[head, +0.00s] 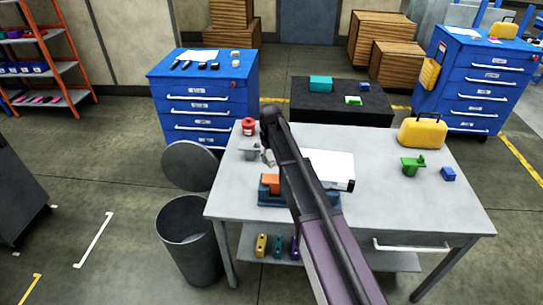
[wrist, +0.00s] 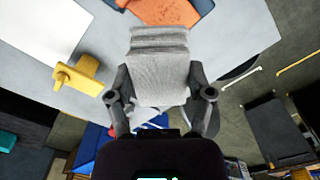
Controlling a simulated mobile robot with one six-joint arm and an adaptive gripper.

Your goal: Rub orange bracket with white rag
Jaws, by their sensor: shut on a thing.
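My gripper (wrist: 160,78) is shut on the white rag (wrist: 160,55), a folded, layered grey-white cloth that stands out between the two fingers in the wrist view. The orange bracket (wrist: 165,10) shows just beyond the rag at the top edge of the wrist view, partly cut off. In the head view the orange bracket (head: 270,183) sits in a blue fixture (head: 270,199) on the table, partly covered by my arm. My gripper is mostly hidden there behind my arm. I cannot tell whether rag and bracket touch.
A yellow part (wrist: 78,75) stands near the sheet. A grey bin (head: 188,235) is beside the table.

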